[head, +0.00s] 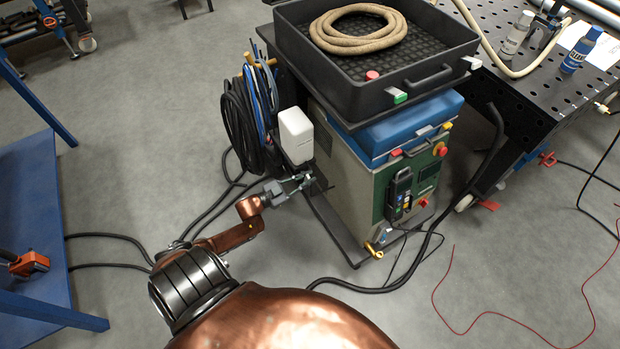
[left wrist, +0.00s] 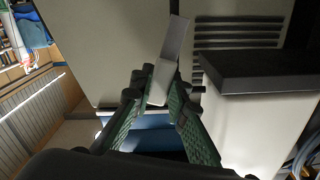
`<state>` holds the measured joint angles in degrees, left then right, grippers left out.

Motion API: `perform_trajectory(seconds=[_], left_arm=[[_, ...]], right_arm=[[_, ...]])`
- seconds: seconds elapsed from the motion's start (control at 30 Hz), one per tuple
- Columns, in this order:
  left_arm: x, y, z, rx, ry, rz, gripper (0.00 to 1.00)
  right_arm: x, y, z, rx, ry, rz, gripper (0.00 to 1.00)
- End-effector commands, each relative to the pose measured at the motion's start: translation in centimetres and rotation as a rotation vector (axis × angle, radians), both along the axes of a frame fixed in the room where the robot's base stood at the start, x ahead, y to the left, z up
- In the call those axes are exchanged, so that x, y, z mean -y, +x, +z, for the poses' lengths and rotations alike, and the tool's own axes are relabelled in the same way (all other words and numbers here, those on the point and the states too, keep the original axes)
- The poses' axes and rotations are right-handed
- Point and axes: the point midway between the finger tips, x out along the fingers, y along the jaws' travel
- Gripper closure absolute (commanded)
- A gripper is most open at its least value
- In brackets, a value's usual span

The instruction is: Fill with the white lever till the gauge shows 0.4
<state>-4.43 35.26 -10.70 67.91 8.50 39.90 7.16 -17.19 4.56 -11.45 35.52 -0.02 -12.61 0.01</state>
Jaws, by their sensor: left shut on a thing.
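The white lever (left wrist: 172,48) shows in the left wrist view as a pale flat bar standing up between the green-padded fingers. My left gripper (left wrist: 157,88) is shut on its lower part. In the head view my left gripper (head: 296,183) is at the left side of the wheeled machine (head: 345,165), just below a white container (head: 296,135). The lever cannot be made out there. No gauge face can be read in either view. My right gripper is not in view.
A black tray (head: 440,83) with a coiled tan hose (head: 358,28) sits on top of the machine. Dark cables (head: 240,120) hang at its left side. A perforated black table (head: 545,100) stands at right.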

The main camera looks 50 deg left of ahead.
Motion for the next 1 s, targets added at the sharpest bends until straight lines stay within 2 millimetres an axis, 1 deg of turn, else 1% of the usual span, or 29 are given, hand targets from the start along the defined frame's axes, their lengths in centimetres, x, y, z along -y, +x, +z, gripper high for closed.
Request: perform_trajectory(seconds=[0.17, 0.2, 0.43, 0.77, 0.87, 1.0], left_arm=[[-0.1, 0.3, 0.2, 0.002, 0.004, 0.002, 1.00], [-0.1, 0.3, 0.2, 0.002, 0.004, 0.002, 0.83], [-0.1, 0.1, 0.1, 0.001, 0.003, 0.001, 0.67], [0.0, -0.2, 0.0, 0.000, 0.002, -0.001, 0.67], [-0.3, -1.2, -0.1, -0.002, 0.002, 0.000, 0.67], [-0.9, -3.7, -0.1, -0.004, 0.003, 0.000, 0.67]], right_arm=[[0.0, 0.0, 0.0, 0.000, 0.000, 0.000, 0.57], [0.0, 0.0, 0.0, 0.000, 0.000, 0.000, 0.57], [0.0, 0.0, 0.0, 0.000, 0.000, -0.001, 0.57], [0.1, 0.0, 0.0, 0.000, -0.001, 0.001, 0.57], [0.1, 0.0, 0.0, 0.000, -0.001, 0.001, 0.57], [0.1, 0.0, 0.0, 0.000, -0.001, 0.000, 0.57]])
